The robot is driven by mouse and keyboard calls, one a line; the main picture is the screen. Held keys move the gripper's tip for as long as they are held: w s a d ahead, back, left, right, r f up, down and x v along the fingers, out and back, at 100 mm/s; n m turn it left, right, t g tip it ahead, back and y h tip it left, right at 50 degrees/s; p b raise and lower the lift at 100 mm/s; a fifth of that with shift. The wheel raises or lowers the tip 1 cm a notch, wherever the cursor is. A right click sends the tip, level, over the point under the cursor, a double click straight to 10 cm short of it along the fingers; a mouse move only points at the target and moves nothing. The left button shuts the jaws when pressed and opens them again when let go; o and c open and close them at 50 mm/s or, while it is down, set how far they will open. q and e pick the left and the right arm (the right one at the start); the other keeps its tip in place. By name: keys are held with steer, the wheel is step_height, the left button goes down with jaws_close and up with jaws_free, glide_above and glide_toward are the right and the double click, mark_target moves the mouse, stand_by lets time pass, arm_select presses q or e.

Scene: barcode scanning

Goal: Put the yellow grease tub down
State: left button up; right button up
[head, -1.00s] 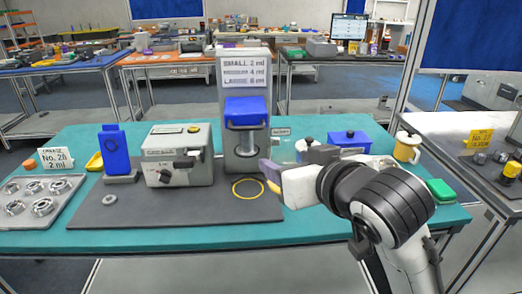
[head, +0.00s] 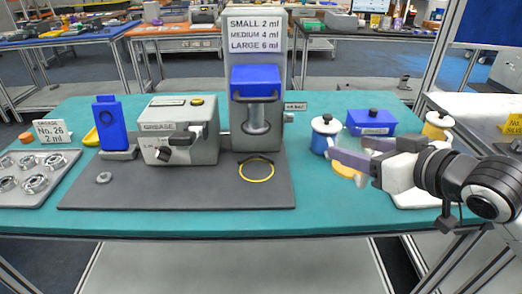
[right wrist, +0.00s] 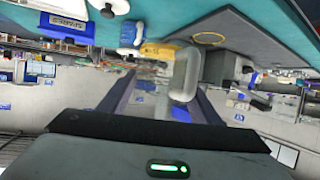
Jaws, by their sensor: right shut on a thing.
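My right gripper (head: 352,160) is over the right part of the teal table, just right of the blue tub with a white lid. It is shut on the yellow grease tub (head: 347,171), which shows only as a yellow patch below the fingers. In the right wrist view a pale looped handle (right wrist: 185,75) stands between the fingers, with yellow (right wrist: 158,50) beside it. The fingers hide most of the tub, and I cannot tell whether it touches the table. My left gripper is out of view.
The blue tub (head: 323,135) stands close to the left of my fingers. A blue box (head: 370,122) is behind, and another yellow pot (head: 437,125) is at the right. A yellow ring (head: 257,172) lies on the dark mat (head: 215,190). Teal table is clear in front.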

step_height(320, 180, down, 10)
steer(key=shift+b, duration=0.6)
steer(key=o, duration=1.1)
steer(key=shift+f, duration=0.1)
steer(key=shift+c, duration=0.2)
steer(key=shift+s+r, duration=0.1)
steer(key=shift+r, duration=0.1)
steer(key=v, duration=1.1)
steer(key=shift+s+d, duration=0.2)
steer(key=shift+s, duration=0.15)
